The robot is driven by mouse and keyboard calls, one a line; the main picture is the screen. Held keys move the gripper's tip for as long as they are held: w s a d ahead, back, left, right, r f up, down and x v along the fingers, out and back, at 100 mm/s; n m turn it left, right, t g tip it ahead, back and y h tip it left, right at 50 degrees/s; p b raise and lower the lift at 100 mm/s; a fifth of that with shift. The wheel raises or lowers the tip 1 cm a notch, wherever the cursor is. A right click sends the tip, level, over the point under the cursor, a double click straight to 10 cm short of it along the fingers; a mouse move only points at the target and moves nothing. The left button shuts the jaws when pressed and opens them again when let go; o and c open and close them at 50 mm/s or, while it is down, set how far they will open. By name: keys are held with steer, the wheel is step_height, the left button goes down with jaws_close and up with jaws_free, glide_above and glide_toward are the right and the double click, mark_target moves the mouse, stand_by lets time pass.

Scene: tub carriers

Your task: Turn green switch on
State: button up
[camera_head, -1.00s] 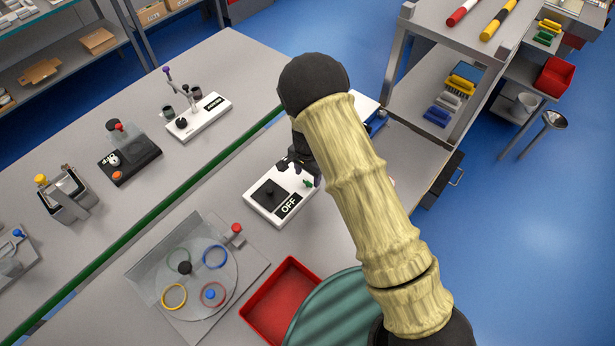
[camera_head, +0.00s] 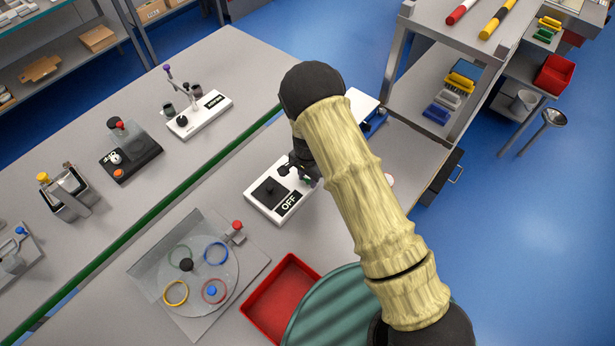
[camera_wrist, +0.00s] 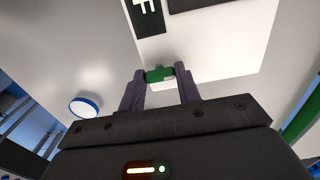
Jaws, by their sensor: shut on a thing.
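The white switch box (camera_head: 262,207) stands on the bench in the head view, with a black square plate and a black label reading OFF (camera_head: 289,204). My gripper (camera_head: 303,176) is at the right side of the box, and my arm partly hides it. In the wrist view, the green switch (camera_wrist: 160,74) lies between the two fingertips of my gripper (camera_wrist: 160,82), which are shut on it. The white box (camera_wrist: 225,45) and part of the label (camera_wrist: 147,15) show behind the fingers. In the head view the green switch is mostly hidden by the gripper.
A red tray (camera_head: 283,297) and a turntable with coloured rings (camera_head: 197,278) stand left of my arm. A white-and-black device (camera_head: 200,115) stands on the far bench. A round white disc with a blue rim (camera_wrist: 85,107) shows in the wrist view. A shelf (camera_head: 440,85) stands at right.

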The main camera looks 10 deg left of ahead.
steer(key=shift+f+n+b, duration=0.1)
steer(key=shift+n+b, duration=0.35)
steer(key=shift+n, duration=0.05)
steer(key=n+b, duration=0.2)
steer(key=n, duration=0.1)
steer(key=shift+n+b, duration=0.3)
steer(key=shift+b, duration=0.1)
steer(key=n+b, duration=0.2)
steer(key=n, duration=0.2)
steer(key=shift+b, duration=0.35)
steer(key=n+b, duration=0.2)
steer(key=n, duration=0.3)
steer(key=n+b, duration=0.1)
steer(key=n, duration=0.3)
steer(key=shift+w, duration=0.1)
steer(key=shift+a+n, duration=0.1)
steer(key=shift+n, duration=0.2)
steer(key=o, duration=1)
